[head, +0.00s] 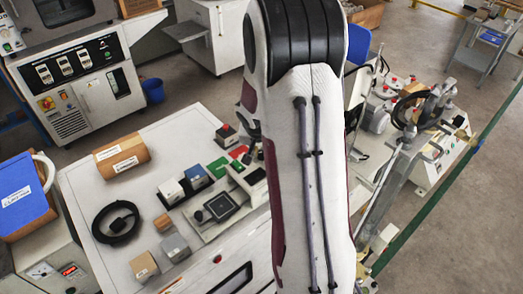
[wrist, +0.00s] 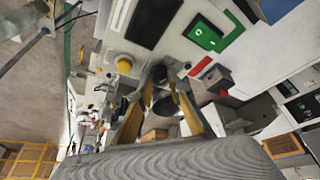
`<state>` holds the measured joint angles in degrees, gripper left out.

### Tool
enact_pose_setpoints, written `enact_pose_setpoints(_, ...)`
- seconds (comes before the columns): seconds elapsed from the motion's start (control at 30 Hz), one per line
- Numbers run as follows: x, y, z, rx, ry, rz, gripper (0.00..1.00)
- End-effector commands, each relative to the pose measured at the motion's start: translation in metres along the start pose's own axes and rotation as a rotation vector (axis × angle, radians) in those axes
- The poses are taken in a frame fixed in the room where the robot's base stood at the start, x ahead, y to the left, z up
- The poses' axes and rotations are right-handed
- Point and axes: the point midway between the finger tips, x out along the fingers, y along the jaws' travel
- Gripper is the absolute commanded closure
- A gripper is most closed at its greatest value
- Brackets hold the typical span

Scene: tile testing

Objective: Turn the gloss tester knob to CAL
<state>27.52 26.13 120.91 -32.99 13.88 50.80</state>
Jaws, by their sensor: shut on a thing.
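My gripper (wrist: 160,83) shows in the wrist view, its two tan fingers closing to a narrow gap. A small dark grey knob (wrist: 159,74) sits between the fingertips, on a pale panel (wrist: 120,42). The gripper is shut on this knob, which I take to be the gloss tester's. Its pointer and any CAL mark are too small or hidden to read.

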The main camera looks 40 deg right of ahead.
Motion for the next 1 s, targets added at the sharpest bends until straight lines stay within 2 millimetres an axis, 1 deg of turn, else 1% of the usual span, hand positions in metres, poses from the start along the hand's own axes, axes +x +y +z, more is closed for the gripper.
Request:
enact_pose_setpoints(0.07,0.000,0.000,-0.001,0.001,0.003,-0.001,1.00)
enact_pose_setpoints(0.1,0.000,0.000,-0.001,0.001,0.003,-0.001,0.79)
enact_pose_setpoints(0.17,0.000,0.000,-0.001,0.001,0.002,-0.001,0.65)
enact_pose_setpoints(0.67,-0.003,0.000,-0.001,0.000,0.001,0.000,0.65)
enact_pose_setpoints(0.83,-0.011,0.000,-0.001,0.001,0.001,0.001,0.65)
enact_pose_setpoints(1.0,-0.025,0.000,-0.001,0.000,0.002,-0.001,0.65)
